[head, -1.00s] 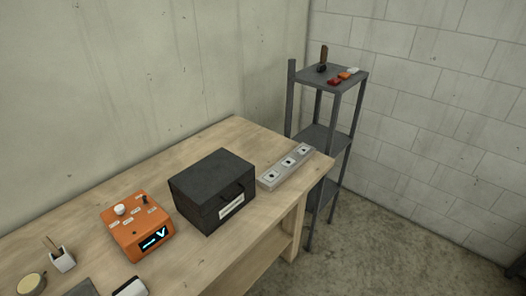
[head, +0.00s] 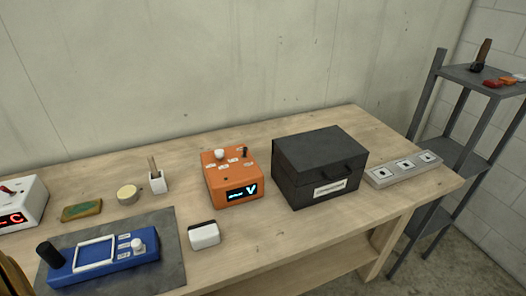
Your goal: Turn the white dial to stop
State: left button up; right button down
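Two white knobs are in view, and I cannot tell which one is the task's dial. One white knob (head: 219,154) sits on top of an orange box (head: 222,187) with small white labels, a black switch and a lit display. The other white knob (head: 138,245) stands at the right end of a blue device (head: 103,262), beside small white labels whose text is too small to read. The blue device also has a white-framed panel and a black knob at its left end. Neither of my grippers is in view.
The blue device lies on a grey mat (head: 172,272) on the wooden workbench (head: 258,229).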

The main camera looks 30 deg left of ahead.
aim_at(219, 153)
jog(key=k+u, duration=0.15)
jog(key=u, duration=1)
